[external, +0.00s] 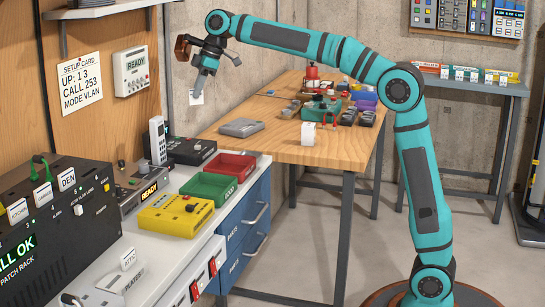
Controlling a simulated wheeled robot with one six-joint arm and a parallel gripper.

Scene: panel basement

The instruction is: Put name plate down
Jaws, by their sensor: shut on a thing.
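My gripper (201,80) is raised in front of the back wall, above the left end of the wooden table, with its fingers pointing down. It is shut on a small white plate (196,98) at its fingertips; no lettering can be read on it and the fingers partly hide the grip. Other white name plates stand on the black patch rack at the left, among them one marked DEN (68,180). A plate marked ATTIC (128,258) stands at the front, near a holder labelled PLATES (110,284).
The black patch rack (55,225), a yellow device (175,215), a green tray (207,187) and a red tray (232,165) crowd the white bench.

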